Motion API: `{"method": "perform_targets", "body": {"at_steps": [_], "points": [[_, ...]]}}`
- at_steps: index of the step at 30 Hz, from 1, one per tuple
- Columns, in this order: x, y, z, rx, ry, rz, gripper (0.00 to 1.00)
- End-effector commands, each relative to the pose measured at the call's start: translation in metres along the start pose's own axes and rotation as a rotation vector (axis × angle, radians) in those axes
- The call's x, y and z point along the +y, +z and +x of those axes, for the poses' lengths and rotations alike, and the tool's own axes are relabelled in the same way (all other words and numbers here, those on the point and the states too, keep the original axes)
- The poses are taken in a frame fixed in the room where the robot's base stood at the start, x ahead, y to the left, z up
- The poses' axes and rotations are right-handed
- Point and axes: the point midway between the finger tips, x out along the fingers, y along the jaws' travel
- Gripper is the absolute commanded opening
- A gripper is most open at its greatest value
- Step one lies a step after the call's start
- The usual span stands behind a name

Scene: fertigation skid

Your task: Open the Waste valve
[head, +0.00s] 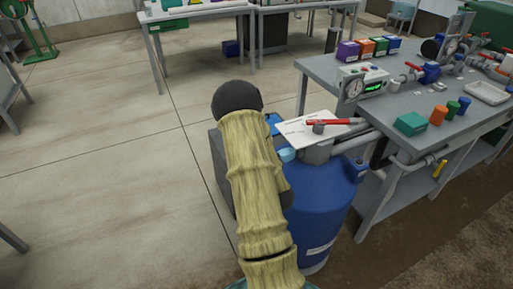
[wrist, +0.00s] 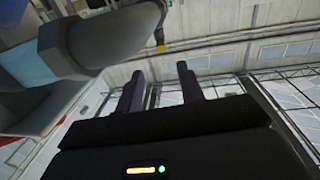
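A valve with a red lever handle (head: 330,122) sits on a grey pipe (head: 318,151) above a blue drum (head: 322,215) in the head view. A white card (head: 296,132) lies behind the handle; its lettering is too small to read, so I cannot confirm which valve is Waste. My sleeved arm reaches up just left of the drum, and my gripper is hidden in the head view. In the wrist view my gripper (wrist: 160,88) shows two separated dark fingers with nothing between them. A large grey rounded part (wrist: 100,40) is close at its upper left.
A grey bench (head: 400,105) at right carries a gauge box (head: 361,85), more red-handled valves (head: 412,68), a green box (head: 411,124), coloured bottles and a white tray (head: 487,92). The floor (head: 100,150) at left is clear. Another table (head: 200,14) stands at the back.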

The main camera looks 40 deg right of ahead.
Motion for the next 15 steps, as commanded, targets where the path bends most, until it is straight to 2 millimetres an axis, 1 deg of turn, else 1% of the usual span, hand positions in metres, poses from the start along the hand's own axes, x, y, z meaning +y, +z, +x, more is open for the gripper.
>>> {"method": "perform_targets", "body": {"at_steps": [4, 12, 15], "points": [[-0.0014, 0.0002, -0.0027, 0.000, -0.001, 0.000, 0.38], [-0.0016, -0.0003, -0.0023, -0.001, -0.001, 0.000, 0.38], [-0.0046, -0.0010, -0.0006, -0.015, 0.001, 0.001, 0.38]]}}
